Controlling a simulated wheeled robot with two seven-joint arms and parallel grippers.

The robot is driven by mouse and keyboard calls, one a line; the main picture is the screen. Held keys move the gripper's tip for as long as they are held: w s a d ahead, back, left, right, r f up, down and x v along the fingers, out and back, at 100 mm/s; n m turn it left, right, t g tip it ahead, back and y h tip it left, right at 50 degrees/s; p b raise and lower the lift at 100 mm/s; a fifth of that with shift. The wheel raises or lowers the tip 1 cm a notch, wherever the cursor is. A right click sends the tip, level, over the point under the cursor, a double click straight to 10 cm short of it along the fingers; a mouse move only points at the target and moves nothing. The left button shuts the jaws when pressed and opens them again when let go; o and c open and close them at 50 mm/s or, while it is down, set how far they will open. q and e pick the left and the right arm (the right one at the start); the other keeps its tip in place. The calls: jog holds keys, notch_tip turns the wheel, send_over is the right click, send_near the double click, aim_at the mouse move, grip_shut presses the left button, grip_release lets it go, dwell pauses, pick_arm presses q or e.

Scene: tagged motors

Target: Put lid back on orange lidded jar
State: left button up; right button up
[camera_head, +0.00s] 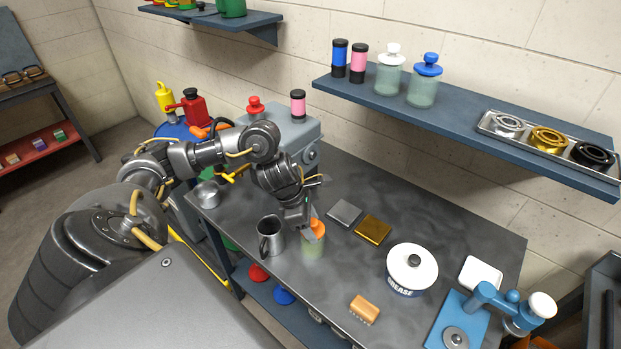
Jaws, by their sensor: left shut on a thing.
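The orange lidded jar (311,248) stands upright on the dark metal workbench, with a pale greenish glass body. Its orange lid (318,228) is at the jar's mouth, partly hidden by my gripper. I cannot tell whether the lid is seated or slightly above the rim. My left gripper (311,231) points down over the jar and is shut on the orange lid. My right gripper is not in view.
A dark metal mug (270,236) stands close left of the jar. A blue wall shelf (460,128) holds other jars.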

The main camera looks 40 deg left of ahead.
pick_arm(q)
jog(key=shift+f+b, duration=0.2)
jog(key=shift+b, duration=0.35)
dwell(1.2)
dwell(0.3)
jog(key=o, duration=1)
jog(key=shift+o, duration=0.4)
jog(key=o, duration=0.3)
jog(key=shift+r, duration=0.1)
jog(key=shift+r+p, duration=2.45)
jog(key=shift+r, duration=1)
jog(key=shift+c, duration=0.3)
